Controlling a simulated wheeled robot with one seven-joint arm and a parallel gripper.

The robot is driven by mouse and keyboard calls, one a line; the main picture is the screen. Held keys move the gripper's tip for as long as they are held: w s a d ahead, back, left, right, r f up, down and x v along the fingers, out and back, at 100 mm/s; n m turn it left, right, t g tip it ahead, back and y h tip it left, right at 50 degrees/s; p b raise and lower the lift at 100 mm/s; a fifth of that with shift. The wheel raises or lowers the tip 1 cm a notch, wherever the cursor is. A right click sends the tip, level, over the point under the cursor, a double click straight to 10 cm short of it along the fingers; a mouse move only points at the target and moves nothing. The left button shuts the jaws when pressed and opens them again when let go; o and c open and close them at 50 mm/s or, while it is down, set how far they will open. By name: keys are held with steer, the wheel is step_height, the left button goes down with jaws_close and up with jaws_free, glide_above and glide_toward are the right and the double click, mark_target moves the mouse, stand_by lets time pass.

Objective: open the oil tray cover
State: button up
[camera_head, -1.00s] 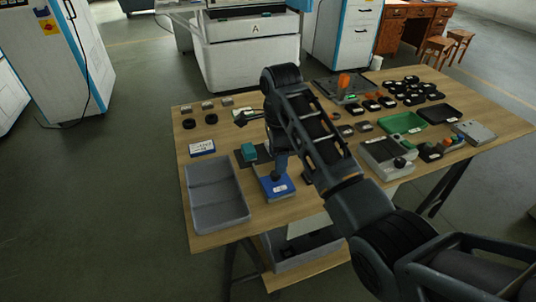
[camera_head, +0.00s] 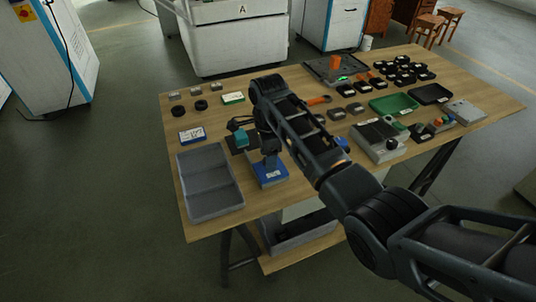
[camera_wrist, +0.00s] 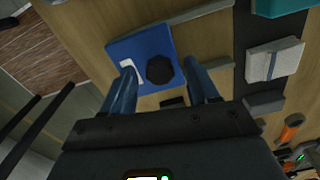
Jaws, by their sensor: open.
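A blue cover (camera_head: 266,177) with a white label lies near the front left of the wooden table. In the wrist view the blue cover (camera_wrist: 140,47) shows a black faceted knob (camera_wrist: 159,70) on its top. My gripper (camera_head: 269,158) points down over the cover. In the wrist view my gripper (camera_wrist: 159,68) is open, with one blue finger on each side of the knob. A gap shows between each finger and the knob. I cannot tell how far down the fingertips reach beside it. What is under the cover is hidden.
A grey divided tray (camera_head: 208,208) stands left of the cover, and a teal block (camera_head: 242,138) sits close behind it. A grey box with a black knob (camera_head: 378,140), a green tray (camera_head: 394,104) and several black parts fill the right side. The table's front edge is near.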

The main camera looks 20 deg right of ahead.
jaws_close()
stand_by(0.5)
